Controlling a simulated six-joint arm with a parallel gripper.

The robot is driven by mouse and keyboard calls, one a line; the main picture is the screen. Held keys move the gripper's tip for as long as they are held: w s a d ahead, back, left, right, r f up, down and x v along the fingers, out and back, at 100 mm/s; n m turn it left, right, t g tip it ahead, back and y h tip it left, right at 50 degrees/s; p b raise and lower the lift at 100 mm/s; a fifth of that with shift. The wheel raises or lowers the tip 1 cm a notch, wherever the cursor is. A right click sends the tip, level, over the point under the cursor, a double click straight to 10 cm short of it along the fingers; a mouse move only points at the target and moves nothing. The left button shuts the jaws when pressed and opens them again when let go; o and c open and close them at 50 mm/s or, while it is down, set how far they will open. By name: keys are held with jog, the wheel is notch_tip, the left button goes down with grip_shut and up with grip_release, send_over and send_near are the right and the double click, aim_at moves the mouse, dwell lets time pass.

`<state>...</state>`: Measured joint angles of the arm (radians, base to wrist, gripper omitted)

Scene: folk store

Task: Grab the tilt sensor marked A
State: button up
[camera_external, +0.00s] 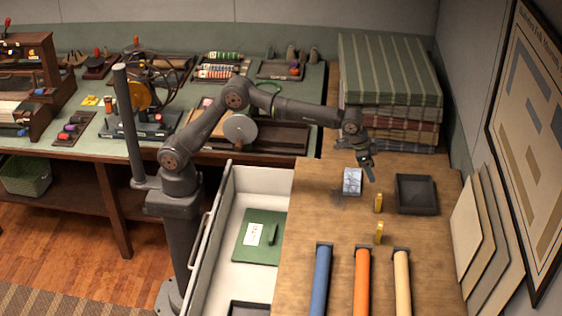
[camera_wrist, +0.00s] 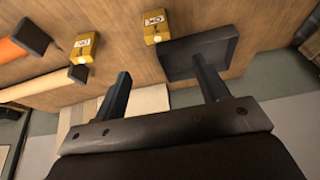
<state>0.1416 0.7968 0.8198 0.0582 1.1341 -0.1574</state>
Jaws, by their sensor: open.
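Two small yellow blocks stand on the wooden counter, the farther one (camera_external: 378,203) near the dark tray and the nearer one (camera_external: 379,233) toward the tubes. They also show in the wrist view, one beside the tray (camera_wrist: 156,25) and one near the tube ends (camera_wrist: 84,46). Each has a white label with dark marks; I cannot clearly read an A on either. My gripper (camera_external: 367,169) is above the counter, behind the yellow blocks and close to a pale blue patterned block (camera_external: 352,181). In the wrist view its fingers (camera_wrist: 160,68) are apart with nothing between them.
A dark square tray (camera_external: 416,194) lies right of the yellow blocks. Blue (camera_external: 320,283), orange (camera_external: 362,284) and cream (camera_external: 401,284) tubes lie in front. An open drawer (camera_external: 227,232) is at left. Panels (camera_external: 490,240) lean at right.

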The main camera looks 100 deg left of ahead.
aim_at(382, 195)
jog(key=x, duration=1.1)
jog(key=shift+s+d+f, duration=0.1)
jog(key=shift+f, duration=0.1)
jog(key=x, duration=0.5)
jog(key=shift+s+d+f, duration=0.1)
jog(key=shift+s+f, duration=0.05)
jog(key=shift+s, duration=0.15)
jog(key=c, duration=1.1)
